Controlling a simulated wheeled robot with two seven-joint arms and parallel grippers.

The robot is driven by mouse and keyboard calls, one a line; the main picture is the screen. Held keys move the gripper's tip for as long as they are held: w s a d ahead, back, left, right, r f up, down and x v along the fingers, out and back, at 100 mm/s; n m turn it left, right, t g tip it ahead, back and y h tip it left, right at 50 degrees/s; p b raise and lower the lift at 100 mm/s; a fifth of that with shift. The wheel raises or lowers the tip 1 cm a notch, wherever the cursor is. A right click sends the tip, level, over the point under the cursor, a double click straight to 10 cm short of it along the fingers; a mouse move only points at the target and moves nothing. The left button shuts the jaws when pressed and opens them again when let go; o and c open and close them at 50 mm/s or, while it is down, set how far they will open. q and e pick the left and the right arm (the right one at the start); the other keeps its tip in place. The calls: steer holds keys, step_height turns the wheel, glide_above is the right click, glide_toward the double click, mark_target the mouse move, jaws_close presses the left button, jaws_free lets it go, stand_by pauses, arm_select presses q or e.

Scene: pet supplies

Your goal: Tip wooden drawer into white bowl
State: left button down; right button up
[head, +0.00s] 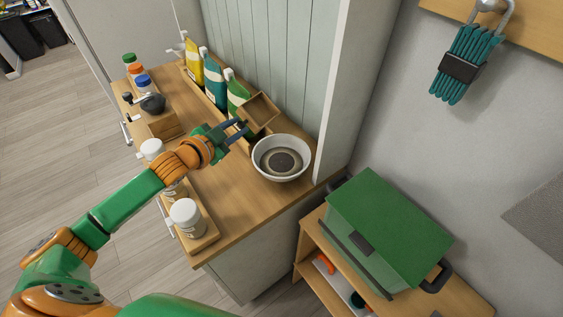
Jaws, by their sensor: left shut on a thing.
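The wooden drawer (260,108) is a small open box held above the counter, just behind and left of the white bowl. It looks tilted; I cannot see clearly what is in it. My left gripper (241,129) is shut on the drawer's near side. The white bowl (299,172) stands upright on the counter near its right end. A dark, round, grainy-looking patch with a paler ring shows inside it. My right gripper is not in view.
A green-lidded box (388,222) stands lower right. Counter in front of the bowl is clear.

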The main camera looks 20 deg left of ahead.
arm_select(q)
step_height(320, 180, up, 4)
steer(key=n+g+h, duration=0.1)
steer(key=n+h, duration=0.1)
steer(key=n, duration=0.2)
steer(key=shift+h, duration=0.3)
stand_by(0.3)
